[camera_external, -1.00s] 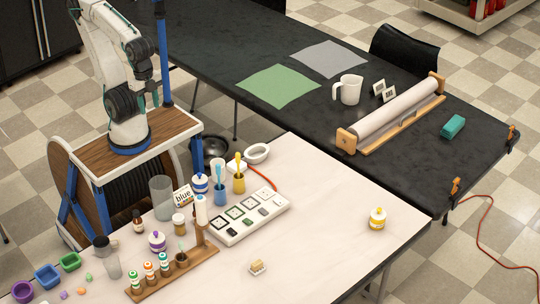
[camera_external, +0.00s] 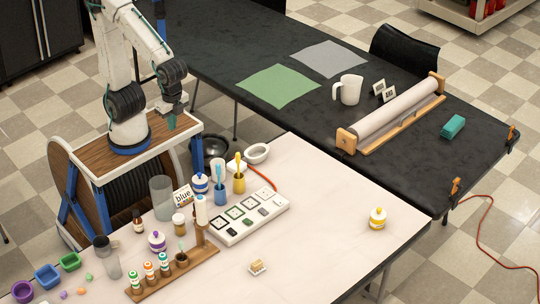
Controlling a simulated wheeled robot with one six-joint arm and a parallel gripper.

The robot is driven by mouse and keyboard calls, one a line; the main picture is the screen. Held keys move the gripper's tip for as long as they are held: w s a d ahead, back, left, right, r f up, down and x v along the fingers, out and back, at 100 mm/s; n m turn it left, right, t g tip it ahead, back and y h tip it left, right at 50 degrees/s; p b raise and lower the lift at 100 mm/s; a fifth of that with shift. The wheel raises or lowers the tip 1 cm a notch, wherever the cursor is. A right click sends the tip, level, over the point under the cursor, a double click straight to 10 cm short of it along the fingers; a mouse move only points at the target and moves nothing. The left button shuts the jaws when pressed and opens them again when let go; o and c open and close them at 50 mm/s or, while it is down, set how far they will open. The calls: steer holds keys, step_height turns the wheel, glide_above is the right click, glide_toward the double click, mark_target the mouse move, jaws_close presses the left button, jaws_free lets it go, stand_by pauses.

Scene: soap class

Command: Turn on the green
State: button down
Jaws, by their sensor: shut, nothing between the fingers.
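A white strip (camera_external: 240,220) with several square sockets and small dark switches lies on the pale table. One square with a dark green frame (camera_external: 219,219) is near its left end; the switch colours are too small to tell. My gripper (camera_external: 171,122) is shut and empty. It points down above my wooden base top, behind and to the left of the strip, well apart from it. The strip is unobstructed by the arm.
A blue cup (camera_external: 220,194) and a yellow cup (camera_external: 239,184) with brushes stand behind the strip. A wooden rack (camera_external: 205,254) with bottles is in front left of it. The table's right side is mostly clear.

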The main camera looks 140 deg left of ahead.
steer(key=w+a+f, duration=0.2)
steer(key=w+f, duration=0.4)
steer(key=w, duration=0.5)
steer(key=w+a+f, duration=0.3)
steer(key=w+f, duration=0.2)
steer(key=w, duration=0.6)
steer(key=t, duration=0.3)
glide_above(250, 222)
steer(key=s, duration=0.2)
steer(key=shift+w+m, duration=0.15)
steer(key=shift+m, duration=0.15)
steer(key=f, duration=0.4)
steer(key=w+f, duration=0.1)
steer(key=f, duration=0.9)
steer(key=shift+w, duration=0.35)
steer(key=shift+f, duration=0.15)
steer(key=shift+s, duration=0.1)
steer(key=shift+s+r, duration=0.2)
steer(key=shift+s, duration=0.45)
